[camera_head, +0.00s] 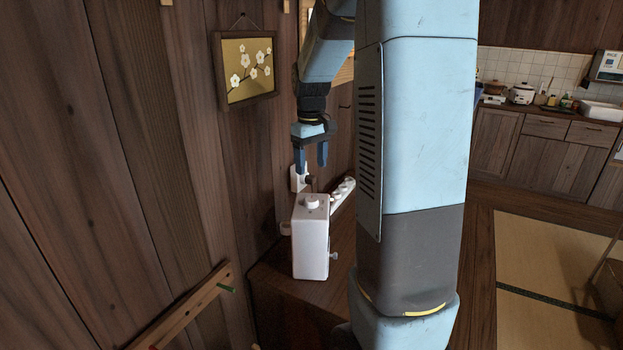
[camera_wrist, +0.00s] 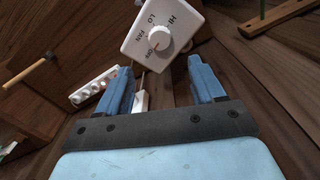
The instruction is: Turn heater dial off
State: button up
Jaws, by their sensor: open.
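The heater (camera_head: 311,245) is an upright white box on a dark wooden surface by the wall. Its white round dial (camera_head: 311,202) is on top. In the wrist view the dial (camera_wrist: 159,38) sits on the heater's panel (camera_wrist: 185,22), marked HI, LO, FAN and what looks like OFF. A small reddish mark shows on the dial, but which label it points to is hard to tell. My gripper (camera_head: 310,163) is open and empty, fingers down, above the dial and apart from it. In the wrist view the dial appears beyond the gap between the fingertips (camera_wrist: 160,68).
A white power strip (camera_head: 343,190) lies behind the heater, with a white wall outlet (camera_head: 299,178) beside it. A framed flower picture (camera_head: 245,68) hangs on the wall. A wooden peg rail (camera_head: 185,308) is at lower left. Tatami floor (camera_head: 540,260) lies open at right.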

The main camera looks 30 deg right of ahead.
notch_tip(320, 180, up, 3)
dwell(0.3)
dwell(0.4)
jog(key=s+a+r+m+t, duration=0.1)
jog(key=s+a, duration=0.5)
jog(key=s, duration=0.6)
jog(key=s+a+r+m+t, duration=0.1)
jog(key=s+a+r+t, duration=0.3)
jog(key=s, duration=0.7)
jog(key=shift+s+a+m+t, duration=0.3)
jog(key=shift+s+a, duration=0.1)
jog(key=shift+a, duration=0.85)
